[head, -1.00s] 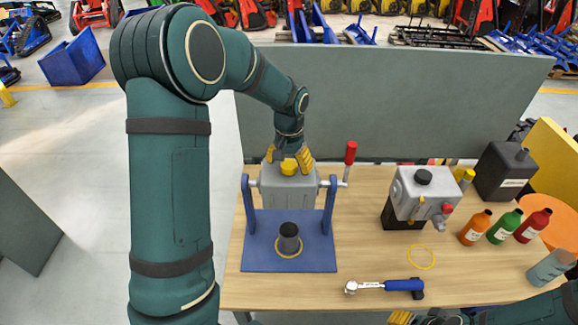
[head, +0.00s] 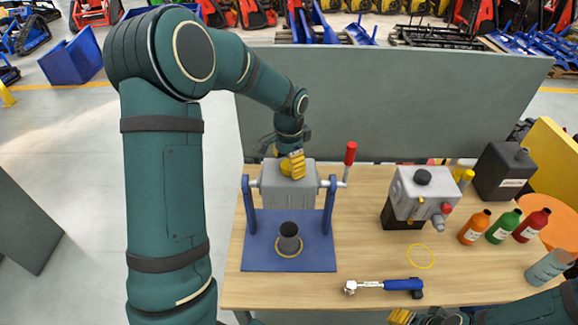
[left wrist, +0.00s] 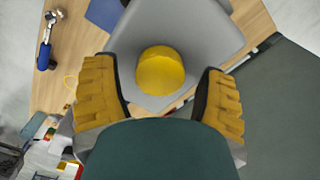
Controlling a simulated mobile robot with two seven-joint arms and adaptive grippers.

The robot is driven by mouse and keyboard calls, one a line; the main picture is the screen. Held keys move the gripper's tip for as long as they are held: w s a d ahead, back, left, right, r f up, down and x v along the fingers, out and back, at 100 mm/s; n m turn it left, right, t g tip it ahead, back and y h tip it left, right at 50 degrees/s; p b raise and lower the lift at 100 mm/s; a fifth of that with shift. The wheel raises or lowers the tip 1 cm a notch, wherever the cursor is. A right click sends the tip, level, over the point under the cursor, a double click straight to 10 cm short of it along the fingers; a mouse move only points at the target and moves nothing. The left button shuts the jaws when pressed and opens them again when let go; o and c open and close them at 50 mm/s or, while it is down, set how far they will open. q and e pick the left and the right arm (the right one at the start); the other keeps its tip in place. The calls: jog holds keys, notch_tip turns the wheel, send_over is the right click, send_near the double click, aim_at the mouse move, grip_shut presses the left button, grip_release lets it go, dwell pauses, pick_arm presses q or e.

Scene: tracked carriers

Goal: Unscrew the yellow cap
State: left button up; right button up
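The yellow cap (head: 285,169) sits on top of the grey tank (head: 288,188), which is held in a blue stand (head: 260,258). In the left wrist view the cap (left wrist: 161,72) is round and lies between the two yellow fingers. My left gripper (head: 289,162) is over the cap; one finger partly hides it in the head view. The left wrist view shows my left gripper (left wrist: 160,90) open, with a gap on each side of the cap. My right gripper (head: 400,317) shows only a yellow fingertip at the bottom edge, so its opening is hidden.
A red-handled lever (head: 350,155) rises right of the tank. A black cup (head: 289,238) stands on the blue base. A blue-handled wrench (head: 385,286) lies in front. A grey pump unit (head: 420,195) and several bottles (head: 503,227) stand to the right.

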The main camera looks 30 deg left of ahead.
pick_arm(q)
jog(key=c, duration=0.9)
jog(key=n, duration=0.7)
jog(key=shift+b, duration=0.3)
jog(key=shift+f+n, duration=0.1)
jog(key=shift+n, duration=1.3)
